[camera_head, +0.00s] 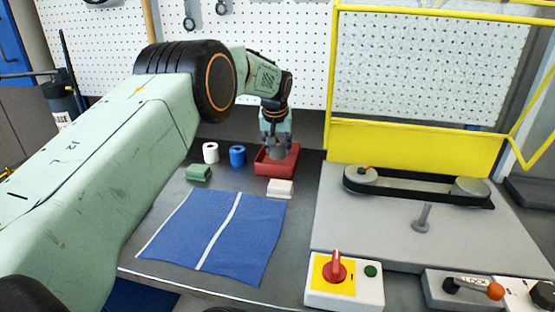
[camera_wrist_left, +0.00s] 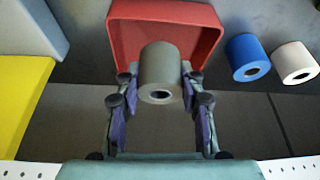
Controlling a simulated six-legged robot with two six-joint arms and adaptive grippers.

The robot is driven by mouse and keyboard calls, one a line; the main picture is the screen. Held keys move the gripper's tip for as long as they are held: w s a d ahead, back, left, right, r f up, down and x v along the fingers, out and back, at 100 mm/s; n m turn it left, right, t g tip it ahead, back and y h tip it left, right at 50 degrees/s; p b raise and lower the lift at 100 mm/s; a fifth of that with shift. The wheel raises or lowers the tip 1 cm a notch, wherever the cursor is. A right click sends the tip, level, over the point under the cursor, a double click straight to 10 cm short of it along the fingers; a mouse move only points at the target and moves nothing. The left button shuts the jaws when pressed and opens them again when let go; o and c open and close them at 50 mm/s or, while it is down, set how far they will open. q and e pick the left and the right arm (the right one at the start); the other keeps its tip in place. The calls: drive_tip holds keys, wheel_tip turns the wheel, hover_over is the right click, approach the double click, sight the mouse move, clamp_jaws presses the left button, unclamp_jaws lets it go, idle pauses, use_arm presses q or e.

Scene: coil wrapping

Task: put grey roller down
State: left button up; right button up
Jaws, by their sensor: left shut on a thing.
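The grey roller (camera_wrist_left: 160,72) is a short hollow cylinder held between the fingers of my left gripper (camera_wrist_left: 160,100). In the left wrist view it overlaps the red tray (camera_wrist_left: 205,20). In the head view my left gripper (camera_head: 276,138) points down at the red tray (camera_head: 262,168), with the grey roller (camera_head: 277,153) at its fingertips over the tray. I cannot tell whether the roller touches the tray floor. My right gripper is not in view.
A blue roller (camera_head: 237,156) and a white roller (camera_head: 210,153) stand left of the tray. A green block (camera_head: 198,173), a whitish block (camera_head: 280,188) and a blue cloth (camera_head: 215,235) lie nearby. The belt machine (camera_head: 415,187) and yellow guard (camera_head: 420,145) are to the right.

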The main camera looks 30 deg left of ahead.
sight(276, 158)
use_arm(q)
drive_tip(key=shift+s+a+f, duration=0.15)
drive_tip(key=shift+a+f, duration=0.05)
drive_tip(key=shift+f, duration=0.35)
wheel_tip(276, 158, down, 2)
drive_tip(key=shift+s+d, duration=0.1)
drive_tip(key=shift+s, duration=0.05)
drive_tip(key=shift+w+f, duration=0.35)
drive_tip(key=shift+f, duration=0.05)
drive_tip(key=shift+s+f, duration=0.1)
drive_tip(key=shift+s, duration=0.05)
drive_tip(key=o, duration=1)
drive_tip(key=shift+s, duration=0.15)
drive_tip(key=shift+o, duration=1.1)
drive_tip(key=shift+w, duration=0.2)
drive_tip(key=v, duration=1.2)
drive_tip(key=shift+s+p, duration=0.15)
drive_tip(key=shift+p, duration=0.2)
